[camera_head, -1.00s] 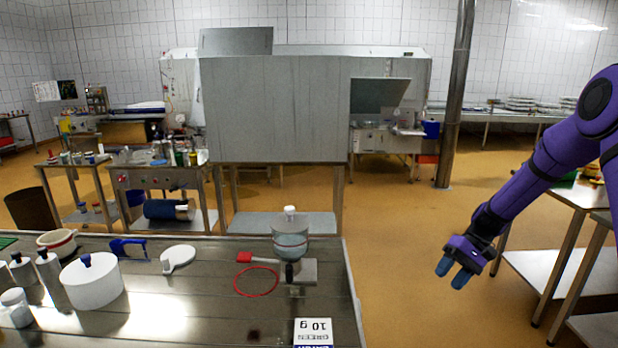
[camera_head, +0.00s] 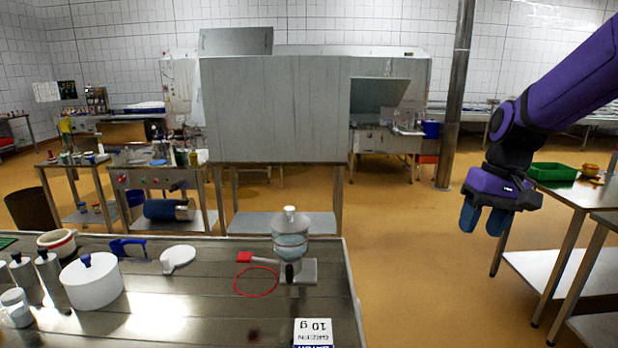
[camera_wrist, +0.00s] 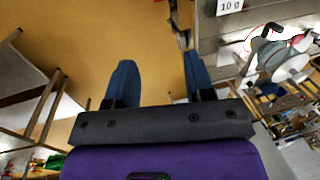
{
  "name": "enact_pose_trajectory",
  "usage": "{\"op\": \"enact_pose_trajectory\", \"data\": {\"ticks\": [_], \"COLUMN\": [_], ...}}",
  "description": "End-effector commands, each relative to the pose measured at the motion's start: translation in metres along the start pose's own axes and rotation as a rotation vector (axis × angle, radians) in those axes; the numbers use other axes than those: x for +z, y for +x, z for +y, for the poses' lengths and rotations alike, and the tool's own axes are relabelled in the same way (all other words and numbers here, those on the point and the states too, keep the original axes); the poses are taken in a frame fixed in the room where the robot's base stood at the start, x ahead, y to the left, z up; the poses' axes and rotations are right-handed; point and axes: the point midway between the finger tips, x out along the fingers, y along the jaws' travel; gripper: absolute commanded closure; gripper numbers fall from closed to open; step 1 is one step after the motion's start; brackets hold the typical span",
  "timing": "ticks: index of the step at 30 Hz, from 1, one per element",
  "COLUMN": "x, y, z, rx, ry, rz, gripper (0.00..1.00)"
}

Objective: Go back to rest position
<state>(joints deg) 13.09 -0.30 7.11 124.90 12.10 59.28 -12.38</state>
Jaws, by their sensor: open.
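My gripper (camera_head: 484,219) hangs in the air with its blue fingers pointing down, to the right of the steel table (camera_head: 190,320) and beyond its edge. Its fingers are apart and nothing is between them. In the wrist view my gripper (camera_wrist: 155,80) shows its two blue fingers spread over the bare orange floor. The purple arm comes in from the upper right of the head view.
On the table stand a white-knobbed vessel (camera_head: 291,240), a red ring (camera_head: 256,282), a white lidded pot (camera_head: 92,283) and a "10 g" card (camera_head: 313,331). A side table (camera_head: 570,190) with a green crate (camera_head: 553,172) stands at right. Floor between is clear.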

Motion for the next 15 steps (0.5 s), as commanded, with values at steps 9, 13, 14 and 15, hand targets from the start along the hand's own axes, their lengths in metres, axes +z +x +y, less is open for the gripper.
{"op": "enact_pose_trajectory", "data": {"ticks": [9,13,14,15], "x": [0.065,0.092,0.099,0.106], "y": [-0.039,-0.05,-0.052,-0.054], "z": [-0.018,-0.022,-0.023,-0.024], "rx": [0.093,0.121,0.127,0.134], "ry": [-0.019,-0.024,-0.026,-0.029], "rz": [0.154,0.219,0.233,0.254], "gripper": [0.52,0.52,0.52,0.52]}}
